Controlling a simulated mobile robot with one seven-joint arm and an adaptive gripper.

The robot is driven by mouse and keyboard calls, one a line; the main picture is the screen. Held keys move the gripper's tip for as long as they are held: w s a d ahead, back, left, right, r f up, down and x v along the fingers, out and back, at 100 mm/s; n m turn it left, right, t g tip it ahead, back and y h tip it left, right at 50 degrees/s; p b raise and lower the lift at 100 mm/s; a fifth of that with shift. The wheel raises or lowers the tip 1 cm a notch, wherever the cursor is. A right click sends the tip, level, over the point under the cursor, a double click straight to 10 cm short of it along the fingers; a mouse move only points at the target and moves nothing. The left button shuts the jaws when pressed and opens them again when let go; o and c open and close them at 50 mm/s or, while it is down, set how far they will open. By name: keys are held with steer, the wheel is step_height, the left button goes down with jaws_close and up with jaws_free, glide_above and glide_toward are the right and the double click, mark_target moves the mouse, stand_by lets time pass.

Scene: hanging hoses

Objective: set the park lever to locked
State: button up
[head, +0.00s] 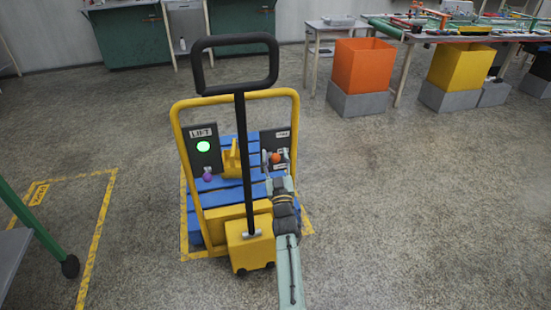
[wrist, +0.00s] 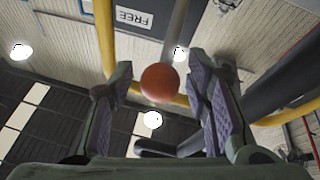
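The park lever's red ball knob (head: 277,157) is at the right-hand dark panel (head: 281,136) of the yellow cart. In the wrist view the knob (wrist: 160,83) is between the fingers, with a grey rod (wrist: 177,35) behind it. My gripper (head: 275,168) is open around the knob, with visible gaps on both sides in the wrist view (wrist: 160,95). An upside-down FREE label (wrist: 133,17) shows behind the knob. The label on the right-hand panel is too small to read in the head view.
The cart's black push handle (head: 242,91) rises in front of the panels. The LIFT panel (head: 201,145) with a lit green light and purple knob (head: 207,177) is at left. A yellow frame (head: 178,135) surrounds the blue slats (head: 198,218). Floor to the right is clear.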

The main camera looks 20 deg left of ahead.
jaws_close()
stand_by(0.3)
stand_by(0.3)
